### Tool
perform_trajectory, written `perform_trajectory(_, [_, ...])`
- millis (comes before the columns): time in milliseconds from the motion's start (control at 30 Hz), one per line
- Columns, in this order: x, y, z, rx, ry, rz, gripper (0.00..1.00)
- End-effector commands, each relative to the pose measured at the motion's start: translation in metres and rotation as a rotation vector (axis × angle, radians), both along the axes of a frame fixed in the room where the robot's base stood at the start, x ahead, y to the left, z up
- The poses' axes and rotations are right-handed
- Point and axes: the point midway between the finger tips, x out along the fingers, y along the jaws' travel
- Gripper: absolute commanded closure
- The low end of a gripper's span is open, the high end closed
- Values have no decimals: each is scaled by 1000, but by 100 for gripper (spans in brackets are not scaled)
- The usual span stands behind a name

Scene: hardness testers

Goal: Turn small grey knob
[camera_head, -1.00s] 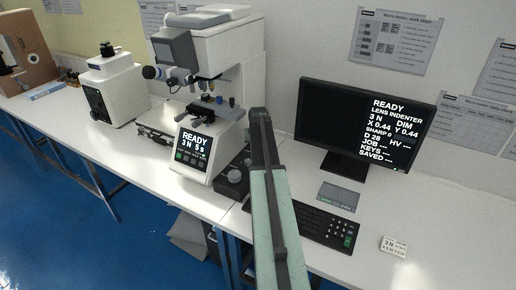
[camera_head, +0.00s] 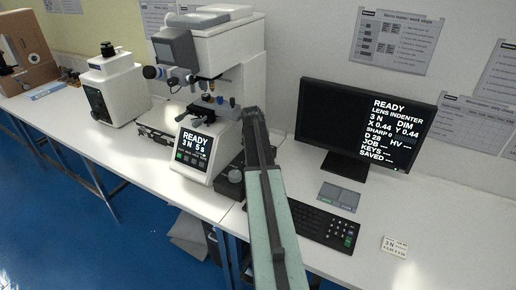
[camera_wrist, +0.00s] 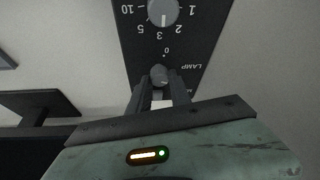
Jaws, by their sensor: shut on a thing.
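The small grey knob (camera_wrist: 159,75) is a round dark-grey cap on a black panel, seen close up in the wrist view. My gripper (camera_wrist: 159,86) has its two dark fingers on either side of the knob, shut on it. The panel is part of a black control box (camera_head: 226,189) beside the white tester in the head view. There my arm hides the small knob and the gripper's fingertips.
A larger grey dial (camera_wrist: 163,11) with a white pointer and printed numbers sits close by on the same panel. The tester (camera_head: 210,110) stands left of my arm. The monitor (camera_head: 366,118) and black keyboard (camera_head: 325,224) are to the right.

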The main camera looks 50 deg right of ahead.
Motion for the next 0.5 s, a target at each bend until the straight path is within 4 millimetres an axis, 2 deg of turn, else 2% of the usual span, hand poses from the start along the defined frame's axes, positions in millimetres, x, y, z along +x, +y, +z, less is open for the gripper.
perform_trajectory(67, [1, 1, 0, 2, -1, 1, 100])
perform_trajectory(100, [1, 1, 0, 2, -1, 2, 68])
perform_trajectory(167, [1, 1, 0, 2, -1, 2, 54])
perform_trajectory(500, [0, 2, 4, 1, 0, 1, 54])
